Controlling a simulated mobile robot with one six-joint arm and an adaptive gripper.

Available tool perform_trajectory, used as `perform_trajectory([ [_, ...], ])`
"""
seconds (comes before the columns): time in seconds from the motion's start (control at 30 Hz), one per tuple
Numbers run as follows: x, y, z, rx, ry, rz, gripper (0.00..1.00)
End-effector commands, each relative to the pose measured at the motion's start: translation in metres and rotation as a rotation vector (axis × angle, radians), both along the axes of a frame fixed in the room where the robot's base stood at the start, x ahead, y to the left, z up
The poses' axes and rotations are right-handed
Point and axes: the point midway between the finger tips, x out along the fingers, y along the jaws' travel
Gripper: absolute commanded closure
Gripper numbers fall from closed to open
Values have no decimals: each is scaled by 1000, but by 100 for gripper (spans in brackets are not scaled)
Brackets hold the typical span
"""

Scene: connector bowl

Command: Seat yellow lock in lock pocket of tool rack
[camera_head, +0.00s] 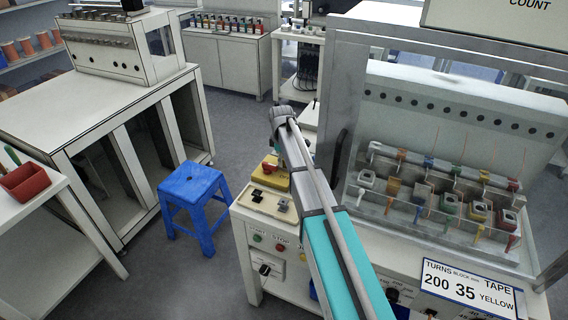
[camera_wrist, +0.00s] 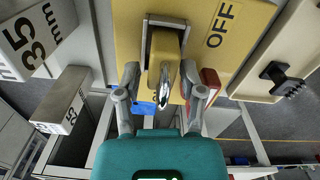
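The yellow lock (camera_wrist: 158,80), with a shiny metal shackle at its near end, shows in the wrist view in front of a grey bracket (camera_wrist: 147,40) on a yellow panel marked OFF (camera_wrist: 212,50). My gripper (camera_wrist: 160,72) has a finger on each side of the lock. A gap shows at the left finger; the right finger is close to the lock, and I cannot tell whether it touches. How the lock sits against the bracket is unclear. In the head view my fingers and the lock cannot be made out. I cannot pick out the tool rack or its lock pocket with certainty.
A red part (camera_wrist: 210,84) stands close to the right finger. A grey block (camera_wrist: 68,100) lies left. A cream tray (camera_head: 264,203) with dark pieces lies beside the yellow unit (camera_head: 271,180). A blue stool (camera_head: 192,190) stands on the floor. A clear-fronted fixture (camera_head: 430,215) is at right.

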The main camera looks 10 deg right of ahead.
Motion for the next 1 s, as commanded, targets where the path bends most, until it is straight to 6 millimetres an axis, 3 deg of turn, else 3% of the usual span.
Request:
perform_trajectory([
  [0.03,0,0,0,0,0,0,62],
  [0.23,0,0,0,0,0,0,99],
  [0.67,1,0,1,-1,-2,0,100],
  [1.0,1,-1,16,-1,-3,0,100],
])
